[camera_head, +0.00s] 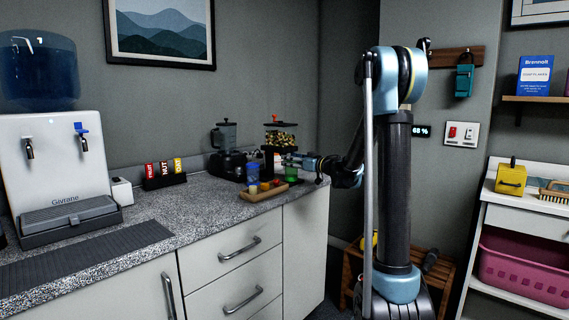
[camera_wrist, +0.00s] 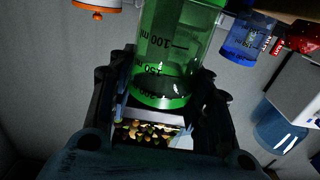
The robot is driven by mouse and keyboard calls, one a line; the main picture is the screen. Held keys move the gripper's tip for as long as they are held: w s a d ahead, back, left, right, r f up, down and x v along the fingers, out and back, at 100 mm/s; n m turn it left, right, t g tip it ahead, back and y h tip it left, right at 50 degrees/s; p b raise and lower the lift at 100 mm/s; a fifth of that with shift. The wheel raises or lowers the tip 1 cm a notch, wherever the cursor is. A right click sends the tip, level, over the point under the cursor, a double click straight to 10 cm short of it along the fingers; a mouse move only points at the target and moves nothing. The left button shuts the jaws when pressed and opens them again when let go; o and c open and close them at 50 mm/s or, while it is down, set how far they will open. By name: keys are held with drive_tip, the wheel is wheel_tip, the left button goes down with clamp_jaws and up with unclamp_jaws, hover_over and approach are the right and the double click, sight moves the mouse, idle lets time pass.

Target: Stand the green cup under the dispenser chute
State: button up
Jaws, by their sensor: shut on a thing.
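The green cup (camera_wrist: 172,45) is clear green with dark measuring marks. In the wrist view it sits between the fingers of my gripper (camera_wrist: 168,88), which is shut on it. In the head view the cup (camera_head: 291,174) shows small, with my gripper (camera_head: 290,161) reaching in from the right. The dispenser (camera_head: 280,137) has a clear hopper of mixed pieces and a red top, and stands on the counter just behind my gripper. Its chute is hidden or too small to make out. I cannot tell whether the cup touches a surface.
A wooden tray (camera_head: 250,195) lies in front of the dispenser, with a blue cup (camera_head: 252,172) on it. A blender (camera_head: 226,150) stands to the left. Labelled packets (camera_head: 164,169) and a water dispenser (camera_head: 55,165) stand farther left. The counter between is mostly free.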

drive_tip(key=x, duration=0.5)
drive_tip(key=shift+f, duration=0.3)
drive_tip(key=o, duration=1)
drive_tip(key=shift+d, duration=0.1)
drive_tip(key=v, duration=1.2)
drive_tip(key=shift+r, duration=0.15)
